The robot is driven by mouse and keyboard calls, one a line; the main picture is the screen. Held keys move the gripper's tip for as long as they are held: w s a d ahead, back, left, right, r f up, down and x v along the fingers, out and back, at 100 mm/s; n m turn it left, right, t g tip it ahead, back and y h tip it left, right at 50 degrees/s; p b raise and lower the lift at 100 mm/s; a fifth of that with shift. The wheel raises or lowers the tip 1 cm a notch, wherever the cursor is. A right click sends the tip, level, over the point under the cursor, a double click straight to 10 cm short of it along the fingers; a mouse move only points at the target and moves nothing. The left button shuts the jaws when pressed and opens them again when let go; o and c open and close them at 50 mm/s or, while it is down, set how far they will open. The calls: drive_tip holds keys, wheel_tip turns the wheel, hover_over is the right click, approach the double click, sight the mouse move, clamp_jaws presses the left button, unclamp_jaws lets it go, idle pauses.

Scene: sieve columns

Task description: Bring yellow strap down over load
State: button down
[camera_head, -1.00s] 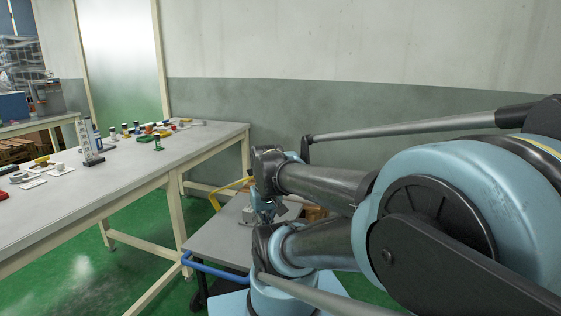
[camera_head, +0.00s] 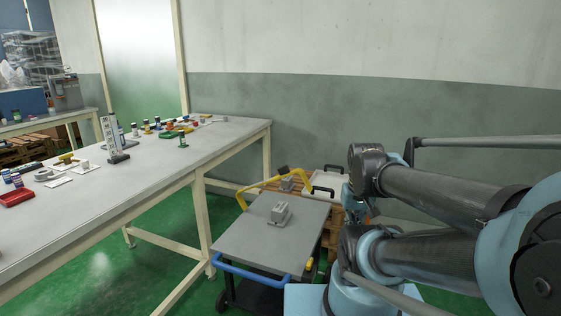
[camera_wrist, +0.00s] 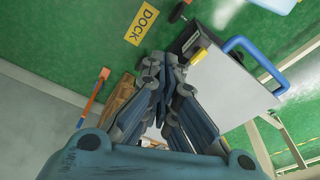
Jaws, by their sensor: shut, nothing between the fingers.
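The yellow strap (camera_head: 262,183) is a bent yellow bar, raised at the far side of the cart's grey top (camera_head: 245,235). The load looks like the grey block (camera_head: 281,213) standing on that top, with the strap clear of it. My gripper (camera_wrist: 168,82) is shut and empty in the wrist view. It is above and beside the cart, whose grey top also shows there (camera_wrist: 230,90). The load and the strap cannot be made out in the wrist view. In the head view my arm hides the gripper's fingers.
The cart has a blue handle (camera_head: 250,272) in front and a small yellow piece (camera_head: 309,266) at its right corner. A white tray (camera_head: 326,183) on wooden crates stands behind it. A long bench (camera_head: 110,188) with small parts is left. A DOCK sign (camera_wrist: 141,25) marks the green floor.

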drive_tip(key=w+a+r+n+y, duration=0.1)
drive_tip(key=w+a+r+n, duration=0.2)
drive_tip(key=w+a+r, duration=0.5)
drive_tip(key=w+a+r+n+y, duration=0.15)
drive_tip(key=w+r+n, duration=0.25)
drive_tip(key=w, duration=0.7)
drive_tip(key=w+a+r+n, duration=0.3)
drive_tip(key=w+a+r, duration=0.3)
drive_tip(key=w, duration=0.4)
drive_tip(key=w+a+n+g, duration=0.1)
drive_tip(key=w+a+n, duration=0.3)
drive_tip(key=w+a, duration=0.45)
drive_tip(key=shift+y, duration=0.25)
drive_tip(key=w+f, duration=0.1)
drive_tip(key=f, duration=0.6)
drive_tip(key=w+f, duration=0.1)
drive_tip(key=f, duration=0.3)
drive_tip(key=shift+w+f, duration=0.25)
drive_tip(key=shift+w, duration=0.05)
drive_tip(key=shift+s+d+f, duration=0.1)
drive_tip(key=shift+d+f, duration=0.15)
drive_tip(key=shift+f, duration=0.15)
